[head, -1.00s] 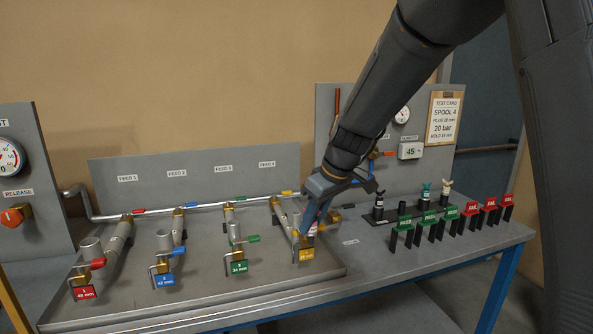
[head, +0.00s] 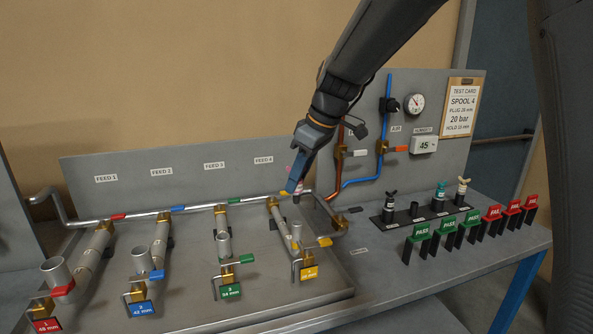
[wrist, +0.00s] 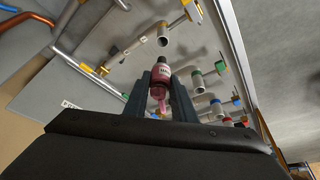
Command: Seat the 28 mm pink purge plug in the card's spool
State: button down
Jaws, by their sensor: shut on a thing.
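My gripper (head: 297,182) is shut on the pink plug (wrist: 160,72), whose dark end sticks out beyond the fingers. In the head view the plug (head: 297,192) hangs above the tray, near the rear manifold pipe. Spool 4 (head: 287,228) has a yellow tag (head: 309,273) and an upright open stub (head: 296,231). The plug appears above and behind that stub, apart from it. In the wrist view a grey stub (wrist: 161,38) lies beyond the plug. The test card (head: 462,108) at the right reads spool 4 and 20 bar; its plug size is blurred.
Spools with red, blue and green tags stand left in the tray (head: 185,310). Copper and blue lines with valves (head: 345,152) rise behind at right. A black rack (head: 425,212) holds several plugs. Green PASS and red FAIL markers (head: 447,226) stand in front of it.

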aim_at(298, 202)
jog(key=shift+w+f, duration=0.15)
jog(key=shift+f+b, duration=1.45)
jog(key=shift+f, duration=0.8)
jog(key=shift+d+f, duration=0.1)
jog(key=shift+f, duration=0.05)
jog(key=shift+f+b, duration=1.05)
jog(key=shift+f, duration=0.15)
jog(key=shift+f+b, duration=0.55)
jog(key=shift+f, duration=0.15)
jog(key=c, duration=1.4)
grip_release()
jog(key=shift+c, duration=0.2)
jog(key=shift+o, duration=0.3)
